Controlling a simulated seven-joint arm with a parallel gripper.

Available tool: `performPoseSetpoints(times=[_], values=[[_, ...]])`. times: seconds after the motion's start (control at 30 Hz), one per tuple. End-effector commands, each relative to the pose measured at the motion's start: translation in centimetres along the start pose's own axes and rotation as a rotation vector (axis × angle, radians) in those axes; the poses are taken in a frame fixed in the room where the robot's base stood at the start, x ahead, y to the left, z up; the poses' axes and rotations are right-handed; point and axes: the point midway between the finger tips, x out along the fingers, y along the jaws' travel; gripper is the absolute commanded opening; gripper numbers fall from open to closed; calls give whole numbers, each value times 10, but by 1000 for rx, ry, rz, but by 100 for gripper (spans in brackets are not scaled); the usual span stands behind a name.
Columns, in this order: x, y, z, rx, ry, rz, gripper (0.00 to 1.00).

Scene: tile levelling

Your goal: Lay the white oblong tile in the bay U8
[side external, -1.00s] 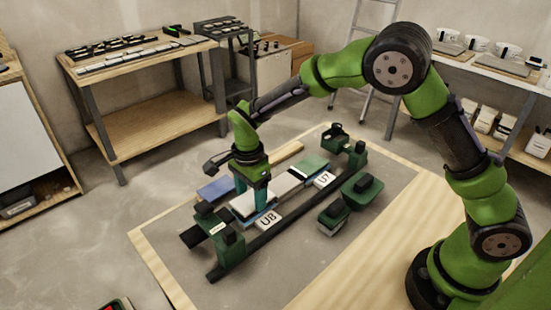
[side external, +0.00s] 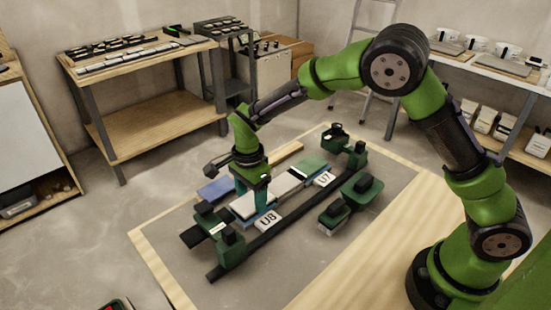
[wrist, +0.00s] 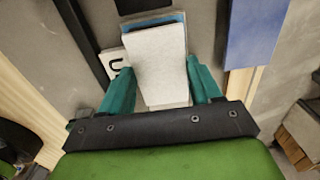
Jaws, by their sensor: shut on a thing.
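My gripper (side external: 254,204) is shut on the white oblong tile (side external: 243,207), one teal finger along each long side. The tile also shows in the wrist view (wrist: 158,62), between the fingers (wrist: 163,88). It lies roughly flat, low over the bay beside the U8 label (side external: 268,219). A thin blue strip shows past its far end in the wrist view. I cannot tell whether the tile touches the bed beneath it. The label is partly hidden by a finger in the wrist view (wrist: 115,62).
A grey-white tile (side external: 284,184) and a green tile (side external: 309,165) lie farther along the rack, near the U7 label (side external: 324,179). A blue tile (side external: 215,190) lies alongside. Dark green clamp blocks (side external: 231,247) stand at the rack's ends. Two green-black tools (side external: 361,188) sit at right.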

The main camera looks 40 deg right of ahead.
Motion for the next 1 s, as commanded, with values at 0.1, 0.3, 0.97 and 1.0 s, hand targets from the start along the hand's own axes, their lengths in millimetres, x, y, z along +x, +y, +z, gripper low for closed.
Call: performPoseSetpoints(times=[0.1, 0.3, 0.97, 1.0], values=[[1, 0, 0, 0, 0, 0, 46], [3, 0, 0, 0, 0, 0, 46], [6, 0, 0, 0, 0, 0, 93], [6, 0, 0, 0, 0, 0, 93]])
